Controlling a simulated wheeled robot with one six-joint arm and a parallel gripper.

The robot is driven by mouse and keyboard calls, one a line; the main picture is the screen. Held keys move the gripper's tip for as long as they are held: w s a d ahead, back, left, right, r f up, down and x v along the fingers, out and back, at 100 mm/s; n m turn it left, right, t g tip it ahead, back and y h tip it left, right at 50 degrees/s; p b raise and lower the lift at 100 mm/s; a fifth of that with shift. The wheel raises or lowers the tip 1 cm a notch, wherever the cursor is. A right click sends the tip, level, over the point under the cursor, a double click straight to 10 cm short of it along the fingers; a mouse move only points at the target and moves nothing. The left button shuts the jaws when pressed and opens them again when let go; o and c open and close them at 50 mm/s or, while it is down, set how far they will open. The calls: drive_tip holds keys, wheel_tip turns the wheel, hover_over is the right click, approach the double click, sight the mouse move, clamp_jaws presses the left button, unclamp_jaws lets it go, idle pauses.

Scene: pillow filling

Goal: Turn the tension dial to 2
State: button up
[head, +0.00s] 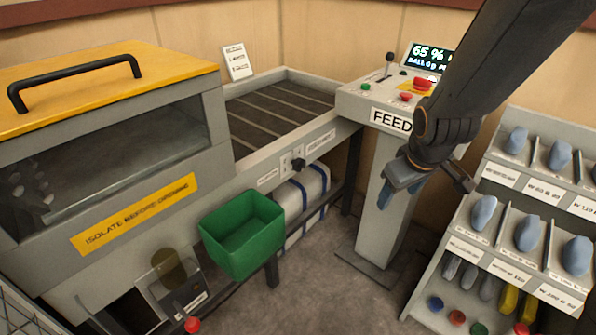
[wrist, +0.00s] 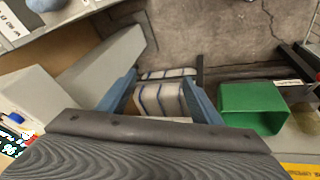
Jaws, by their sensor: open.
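My gripper (head: 424,190) hangs in front of the FEED pedestal, open and empty, with its fingers pointing down. In the wrist view its two blue fingers (wrist: 158,77) are spread apart, with the striped bale seen between and beyond them. A small dark knob (head: 298,163) sits between two pale labels on the conveyor's front rail. It may be the tension dial, but its markings are too small to read. My gripper is well to the right of this knob and apart from it. I cannot make out the knob in the wrist view.
A green bin (head: 243,235) hangs at the front, left of a striped bale (head: 305,200). The FEED console (head: 375,105) has a lever and red buttons. A rack (head: 505,210) of blue-grey samples stands right. A yellow-topped machine (head: 110,80) fills the left. Grey floor is clear between.

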drive_tip(key=w+a+f+n+t+b, duration=0.1)
drive_tip(key=w+f+n+t+b, duration=0.35)
drive_tip(key=w, duration=0.55)
drive_tip(key=n+t+y+b, duration=0.4)
drive_tip(key=n+y+b, duration=0.9)
drive_tip(key=n+b, duration=0.95)
approach(302, 167)
drive_tip(key=w+a+n+p, duration=0.3)
drive_tip(key=n, duration=0.1)
drive_tip(key=x, duration=0.6)
drive_tip(key=shift+w+a+r, duration=0.1)
drive_tip(key=shift+a, duration=0.15)
drive_tip(key=shift+m, duration=0.3)
drive_tip(key=c, duration=1)
